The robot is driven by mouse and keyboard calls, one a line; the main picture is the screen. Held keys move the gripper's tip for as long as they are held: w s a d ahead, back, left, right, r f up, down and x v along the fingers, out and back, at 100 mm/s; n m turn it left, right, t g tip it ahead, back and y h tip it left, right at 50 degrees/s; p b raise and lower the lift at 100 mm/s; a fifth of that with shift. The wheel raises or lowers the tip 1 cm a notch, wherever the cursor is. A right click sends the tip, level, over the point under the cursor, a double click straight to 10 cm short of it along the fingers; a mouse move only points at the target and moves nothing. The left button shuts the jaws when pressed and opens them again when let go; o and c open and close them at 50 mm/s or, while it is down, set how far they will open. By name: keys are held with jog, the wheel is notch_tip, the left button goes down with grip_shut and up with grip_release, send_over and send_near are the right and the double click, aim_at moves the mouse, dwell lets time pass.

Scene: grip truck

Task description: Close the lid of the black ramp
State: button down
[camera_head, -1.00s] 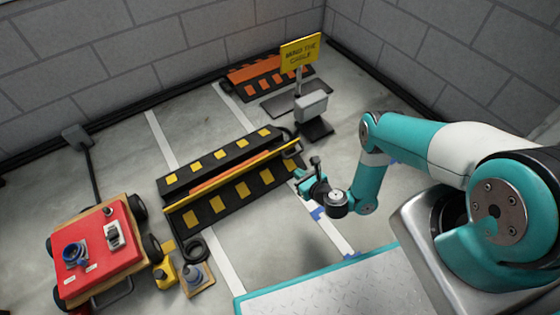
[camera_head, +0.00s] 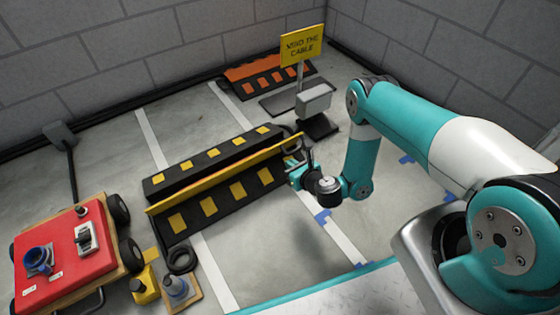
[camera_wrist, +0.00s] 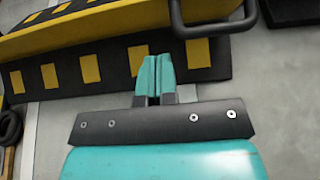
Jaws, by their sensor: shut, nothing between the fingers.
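The black ramp (camera_head: 222,199) with yellow squares lies on the floor in the middle of the head view. Its lid (camera_head: 222,173), with a yellow face, stands tilted up along the ramp's length and hides the channel behind it. In the wrist view the yellow lid (camera_wrist: 100,20) crosses the top, with a dark bar handle (camera_wrist: 213,29) at its right part. My gripper (camera_head: 297,170) is at the ramp's right end, near that handle. In the wrist view its teal fingers (camera_wrist: 153,72) are together and empty, in front of the ramp's squares, left of and below the handle.
A red-topped cart (camera_head: 70,255) stands at the lower left, beside a yellow bottle (camera_head: 145,288) and a black ring (camera_head: 182,260). A yellow sign (camera_head: 302,46) on a post stands behind the ramp's right end. An orange ramp (camera_head: 262,68) lies by the back wall.

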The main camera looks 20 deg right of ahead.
aim_at(276, 148)
jog(key=shift+w+a+r+b, duration=0.1)
jog(key=shift+w+a+b, duration=0.2)
jog(key=shift+w+b, duration=0.7)
jog(key=shift+w+a+b, duration=0.3)
jog(key=shift+w+b, duration=0.45)
jog(key=shift+w, duration=0.3)
jog(key=shift+w+a+r+b, duration=0.1)
jog(key=shift+w+a+b, duration=0.2)
jog(key=shift+w+b, duration=0.7)
jog(key=shift+w+d, duration=0.1)
